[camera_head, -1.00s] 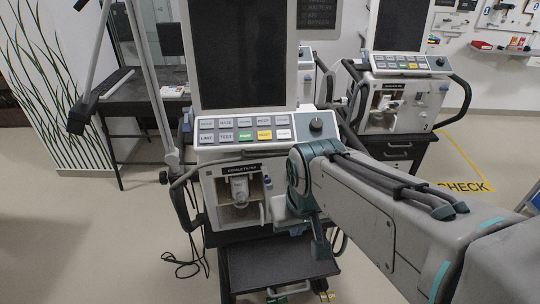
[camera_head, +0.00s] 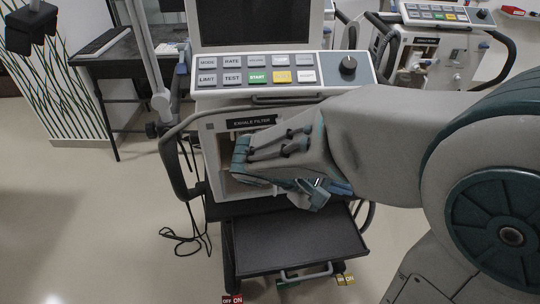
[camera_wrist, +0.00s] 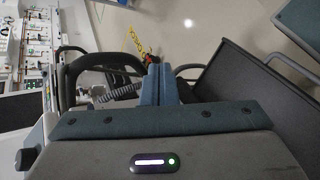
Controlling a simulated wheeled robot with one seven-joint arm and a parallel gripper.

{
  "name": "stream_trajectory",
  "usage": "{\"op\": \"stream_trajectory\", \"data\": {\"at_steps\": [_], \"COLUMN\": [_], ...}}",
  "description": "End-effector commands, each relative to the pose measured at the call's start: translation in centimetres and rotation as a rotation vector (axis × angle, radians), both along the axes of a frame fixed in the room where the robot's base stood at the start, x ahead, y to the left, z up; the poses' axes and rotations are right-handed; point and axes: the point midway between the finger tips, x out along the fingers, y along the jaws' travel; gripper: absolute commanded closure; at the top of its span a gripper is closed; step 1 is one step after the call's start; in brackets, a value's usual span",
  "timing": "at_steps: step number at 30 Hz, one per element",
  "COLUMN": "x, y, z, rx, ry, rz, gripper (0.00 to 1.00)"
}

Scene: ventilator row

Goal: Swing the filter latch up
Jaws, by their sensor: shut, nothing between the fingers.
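The near ventilator (camera_head: 290,95) stands in the middle of the head view, with its "EXHALE FILTER" label (camera_head: 252,122) above an open bay (camera_head: 228,180). My arm covers most of that bay, so the filter and its latch are hidden. My gripper (camera_head: 338,188) is in front of the ventilator, at the lower right of the bay and above the pull-out shelf. In the wrist view my gripper (camera_wrist: 159,72) has its two blue fingers together with nothing between them. No latch can be made out in the wrist view.
A black shelf (camera_head: 295,245) with a front handle juts out below the bay. A curved side rail (camera_head: 172,165) is at the ventilator's left, with cables hanging to the floor. A second ventilator (camera_head: 440,55) stands behind at the right. The floor at the left is clear.

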Motion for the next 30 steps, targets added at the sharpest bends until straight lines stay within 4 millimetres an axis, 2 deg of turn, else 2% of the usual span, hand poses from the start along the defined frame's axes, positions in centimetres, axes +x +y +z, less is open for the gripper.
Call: {"op": "stream_trajectory", "data": {"at_steps": [1,5,7,12,16,19,22,26,30], "x": [1.3,4.1,5.2,6.0,5.5,5.3,5.6,6.9,9.3], "y": [1.6,6.2,9.4,17.1,21.1,22.6,22.9,21.9,20.4], "z": [-2.5,-4.0,-4.8,-6.4,-7.1,-7.2,-6.9,-6.4,-5.6], "rx": [-0.094,-0.316,-0.414,-0.573,-0.626,-0.642,-0.647,-0.649,-0.647], "ry": [-0.021,-0.139,-0.224,-0.435,-0.553,-0.602,-0.622,-0.621,-0.621], "rz": [0.075,0.257,0.359,0.574,0.678,0.72,0.731,0.728,0.726], "gripper": [1.0,1.0,1.0,1.0,1.0,1.0,1.0,1.0,1.0]}}
